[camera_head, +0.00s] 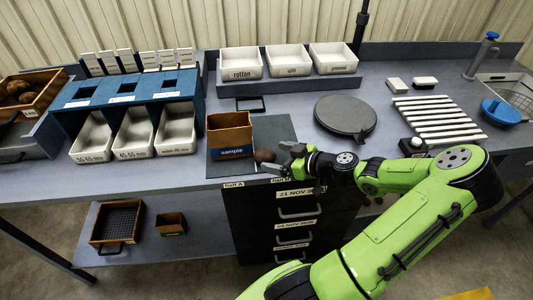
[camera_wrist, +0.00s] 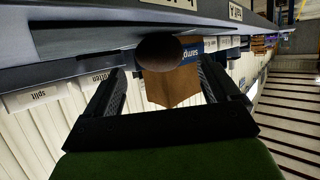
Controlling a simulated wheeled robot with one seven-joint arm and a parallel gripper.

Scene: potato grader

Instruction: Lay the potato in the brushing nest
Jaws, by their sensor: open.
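The brown potato (camera_head: 264,155) is at the front of the dark mat, just right of the sample box (camera_head: 230,133). My gripper (camera_head: 277,158) is open, low over the table's front edge, pointing left at the potato. In the wrist view, which is upside down, the potato (camera_wrist: 160,52) shows centred between the two spread fingers (camera_wrist: 160,82), around or just beyond their tips. I see no finger pressed on it. I cannot tell for certain which item is the brushing nest; a rack of white rollers (camera_head: 435,120) lies at the right.
A round grey disc (camera_head: 345,115) stands behind my arm. White trays, one marked rotten (camera_head: 241,72), line the back. A blue stand with white bins (camera_head: 135,125) is at left. Labelled drawers (camera_head: 298,210) are below my gripper.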

